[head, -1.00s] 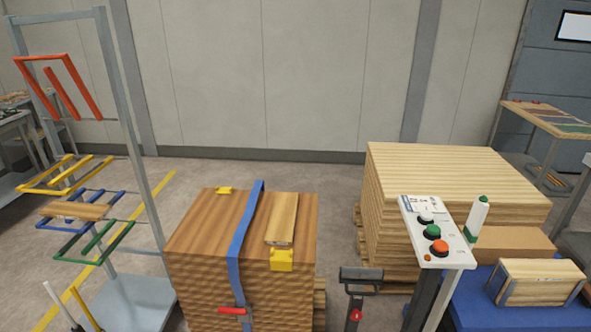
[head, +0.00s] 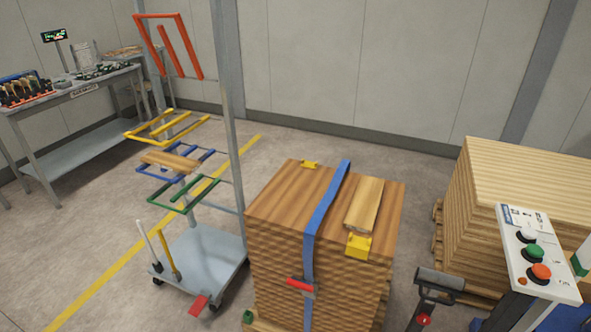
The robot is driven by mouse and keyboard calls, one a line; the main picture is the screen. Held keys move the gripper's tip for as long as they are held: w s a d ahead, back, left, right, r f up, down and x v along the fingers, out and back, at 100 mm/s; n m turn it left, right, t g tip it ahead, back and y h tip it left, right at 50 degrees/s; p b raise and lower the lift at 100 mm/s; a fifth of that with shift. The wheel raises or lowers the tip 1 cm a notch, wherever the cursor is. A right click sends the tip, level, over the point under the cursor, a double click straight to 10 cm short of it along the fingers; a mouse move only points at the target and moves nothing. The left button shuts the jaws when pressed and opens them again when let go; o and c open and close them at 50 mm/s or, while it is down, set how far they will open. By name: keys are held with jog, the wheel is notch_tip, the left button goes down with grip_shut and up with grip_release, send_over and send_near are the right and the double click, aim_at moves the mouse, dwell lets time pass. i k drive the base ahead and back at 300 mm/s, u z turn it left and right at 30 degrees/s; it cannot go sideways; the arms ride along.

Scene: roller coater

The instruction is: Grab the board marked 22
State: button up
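A loose light wooden board (head: 365,203) lies on top of the strapped brown board stack (head: 275,205), right of the blue strap. Another wooden board (head: 170,161) rests on the blue arms of the wheeled rack at the left. No number can be read on either board, so I cannot tell which is marked 22. My gripper is not in view.
The grey rack (head: 200,253) has red, yellow, blue and green arms. A workbench (head: 90,85) with tools stands at the far left. A pale board stack (head: 530,165) and a button panel (head: 535,255) are at the right. A yellow line (head: 100,286) crosses open floor at the left.

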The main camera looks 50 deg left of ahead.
aim_at(361, 216)
jog(key=u, duration=1.45)
